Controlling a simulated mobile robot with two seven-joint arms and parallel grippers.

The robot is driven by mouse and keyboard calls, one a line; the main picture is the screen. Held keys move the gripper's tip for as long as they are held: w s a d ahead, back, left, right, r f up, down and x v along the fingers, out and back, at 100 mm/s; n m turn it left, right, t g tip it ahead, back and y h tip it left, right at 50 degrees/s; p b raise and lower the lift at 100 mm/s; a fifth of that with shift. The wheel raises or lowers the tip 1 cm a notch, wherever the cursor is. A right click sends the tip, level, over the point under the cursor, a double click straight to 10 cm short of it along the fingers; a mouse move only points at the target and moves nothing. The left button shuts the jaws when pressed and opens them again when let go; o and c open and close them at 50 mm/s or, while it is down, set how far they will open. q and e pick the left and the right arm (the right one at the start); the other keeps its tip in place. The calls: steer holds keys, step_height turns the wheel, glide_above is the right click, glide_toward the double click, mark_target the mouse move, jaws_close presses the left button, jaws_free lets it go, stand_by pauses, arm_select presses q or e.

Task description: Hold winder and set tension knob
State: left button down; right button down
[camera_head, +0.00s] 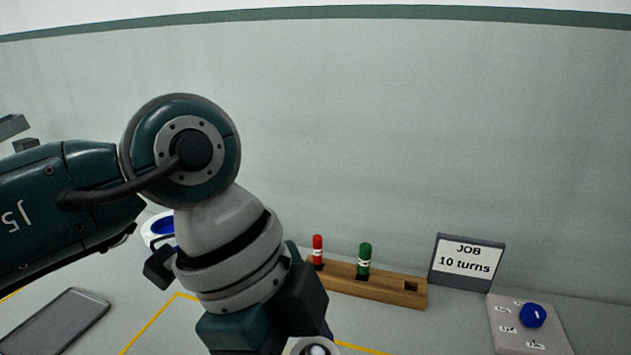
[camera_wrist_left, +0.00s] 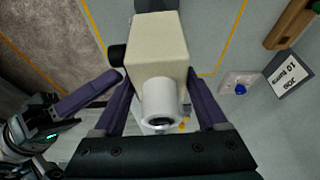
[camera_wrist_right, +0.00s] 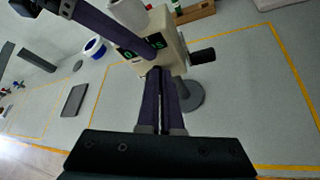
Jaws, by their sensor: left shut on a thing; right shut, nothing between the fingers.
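The winder, a cream box with a white spindle, sits between the purple fingers of my left gripper (camera_wrist_left: 156,75) in the left wrist view (camera_wrist_left: 158,45). My left gripper is shut on it. The right wrist view shows the winder (camera_wrist_right: 160,42) with green digits, a dark side handle (camera_wrist_right: 202,57) and a round grey base (camera_wrist_right: 190,95). My right gripper (camera_wrist_right: 161,75) is shut and empty, its tips close to the winder body; contact is unclear. The blue tension knob (camera_head: 533,315) is on a grey labelled panel (camera_head: 503,344), away from both grippers. In the head view my left arm hides most of the winder.
A wooden rack (camera_head: 390,289) holds a red spindle (camera_head: 318,247) and a green one (camera_head: 364,258), with an empty hole at right. A "JOB 10 turns" sign (camera_head: 467,260) stands beside it. A dark tray (camera_head: 58,322) and a white-blue ring (camera_head: 150,230) lie left.

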steer(key=shift+s+d+f, duration=0.15)
steer(key=shift+d+f, duration=0.1)
steer(key=shift+f, duration=0.1)
stand_by(0.3)
steer(key=s, duration=0.4)
steer(key=s+a+r, duration=0.1)
steer(key=shift+s+a, duration=0.1)
steer(key=shift+s, duration=0.3)
steer(key=w, duration=0.6)
steer(key=shift+w+r, duration=0.15)
steer(key=shift+r, duration=0.2)
stand_by(0.4)
